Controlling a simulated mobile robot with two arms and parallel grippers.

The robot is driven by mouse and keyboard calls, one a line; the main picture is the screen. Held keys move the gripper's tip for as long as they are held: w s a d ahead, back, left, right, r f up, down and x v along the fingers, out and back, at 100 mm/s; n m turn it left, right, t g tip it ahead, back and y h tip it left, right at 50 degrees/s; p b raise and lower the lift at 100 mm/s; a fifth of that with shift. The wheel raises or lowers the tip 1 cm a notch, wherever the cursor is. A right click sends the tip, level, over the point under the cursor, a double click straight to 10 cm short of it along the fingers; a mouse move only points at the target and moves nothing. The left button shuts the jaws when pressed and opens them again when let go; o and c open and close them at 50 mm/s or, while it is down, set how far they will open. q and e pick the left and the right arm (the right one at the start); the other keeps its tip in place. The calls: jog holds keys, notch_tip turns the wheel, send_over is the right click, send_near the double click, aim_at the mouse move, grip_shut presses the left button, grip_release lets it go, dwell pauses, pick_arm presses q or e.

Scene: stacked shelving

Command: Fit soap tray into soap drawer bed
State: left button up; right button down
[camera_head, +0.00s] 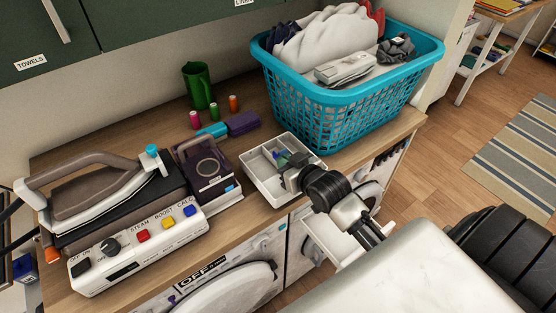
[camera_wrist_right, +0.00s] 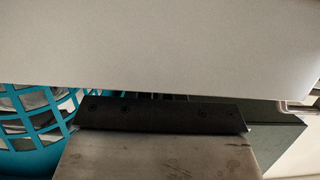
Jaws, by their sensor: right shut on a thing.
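The white soap tray (camera_head: 255,172), divided into compartments with blue and green parts inside, is at the counter's front edge, left of the laundry basket. My right gripper (camera_head: 289,172) is shut on the tray's near right side; the fingertips are partly hidden. I cannot tell whether the tray rests on the counter or is just above it. In the right wrist view a pale wall (camera_wrist_right: 160,45), likely the tray's, fills the top above a dark finger pad (camera_wrist_right: 160,116). A pulled-out white drawer (camera_head: 330,240), likely the soap drawer bed, shows below the counter, partly behind my arm. My left gripper is not in view.
A teal laundry basket (camera_head: 330,112) stands behind and right of the tray. A brown boxy device (camera_head: 208,168) stands close on its left, with an iron on its station (camera_head: 110,200) further left.

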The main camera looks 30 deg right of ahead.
jog(key=w, duration=0.3)
jog(key=shift+a, duration=0.1)
notch_tip(320, 180, down, 3)
jog(key=shift+f+p, duration=0.1)
jog(key=shift+p, duration=0.5)
jog(key=shift+f, duration=0.15)
jog(key=shift+f, duration=0.2)
jog(key=c, duration=1.3)
grip_release()
jog(key=shift+r, duration=0.1)
jog(key=shift+r, duration=0.2)
jog(key=b+v, duration=0.1)
jog(key=v, duration=1.1)
jog(key=shift+b, duration=0.3)
